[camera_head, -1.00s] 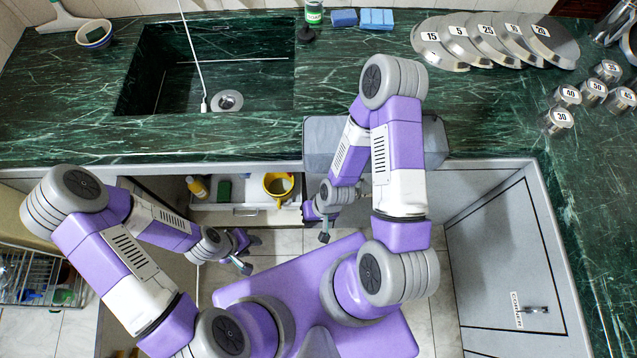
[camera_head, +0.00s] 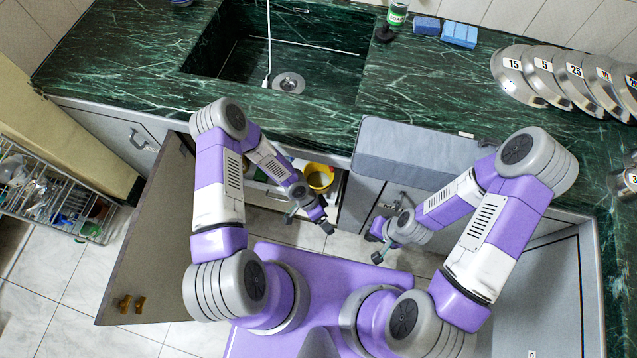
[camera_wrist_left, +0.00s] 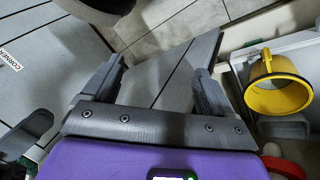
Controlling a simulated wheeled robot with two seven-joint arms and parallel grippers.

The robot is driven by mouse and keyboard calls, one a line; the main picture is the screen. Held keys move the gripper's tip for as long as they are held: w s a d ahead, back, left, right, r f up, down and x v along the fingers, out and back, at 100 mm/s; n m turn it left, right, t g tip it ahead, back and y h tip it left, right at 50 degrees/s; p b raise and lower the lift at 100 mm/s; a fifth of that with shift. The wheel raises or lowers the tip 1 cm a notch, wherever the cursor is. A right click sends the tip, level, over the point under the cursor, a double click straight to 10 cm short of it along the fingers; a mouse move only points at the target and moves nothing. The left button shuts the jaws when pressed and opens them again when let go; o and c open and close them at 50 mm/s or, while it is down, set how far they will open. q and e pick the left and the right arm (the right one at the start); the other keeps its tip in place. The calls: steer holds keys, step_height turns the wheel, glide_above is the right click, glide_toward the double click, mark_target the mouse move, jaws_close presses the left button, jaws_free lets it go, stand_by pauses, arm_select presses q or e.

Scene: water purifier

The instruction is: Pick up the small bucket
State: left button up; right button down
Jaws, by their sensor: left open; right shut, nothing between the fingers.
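The small yellow bucket (camera_head: 319,178) stands in the open cabinet under the sink, close to the front. In the left wrist view the yellow bucket (camera_wrist_left: 278,88) is at the right, outside the fingers, with a thin handle part at its rim. My left gripper (camera_head: 309,223) is open, in front of the cabinet and just nearer than the bucket. Its fingers (camera_wrist_left: 156,85) are spread with only background between them. My right gripper (camera_head: 376,246) is to the right of the left one, shut and empty, apart from the bucket.
An open cabinet door (camera_head: 150,240) stands left of my left arm. A metal rack (camera_head: 50,195) is at far left. The green counter (camera_head: 130,75) with its sink (camera_head: 230,62) overhangs the cabinet. Tiled floor (camera_head: 75,255) is clear at lower left.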

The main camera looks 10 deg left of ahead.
arm_select(q)
steer(key=w+a+f+m+t+y+b, duration=0.1)
steer(key=w+a+f+m+b, duration=0.1)
steer(key=w+f, duration=0.3)
steer(key=w+a+f+m+t+y+b, duration=0.2)
steer(key=w+f, duration=0.4)
steer(key=f, duration=0.3)
steer(key=w+a+f+m+t+y+b, duration=0.1)
steer(key=w+a+f+m+t+b, duration=0.1)
steer(key=w+f+m, duration=0.3)
steer(key=shift+w+a+f+y+b, duration=0.2)
steer(key=shift+a+f, duration=0.2)
steer(key=shift+f, duration=0.25)
steer(key=shift+w+a+f+y+b, duration=0.2)
steer(key=shift+a+f, duration=0.15)
steer(key=shift+f, duration=0.3)
jaws_close()
steer(key=shift+r, duration=0.1)
steer(key=shift+r, duration=0.15)
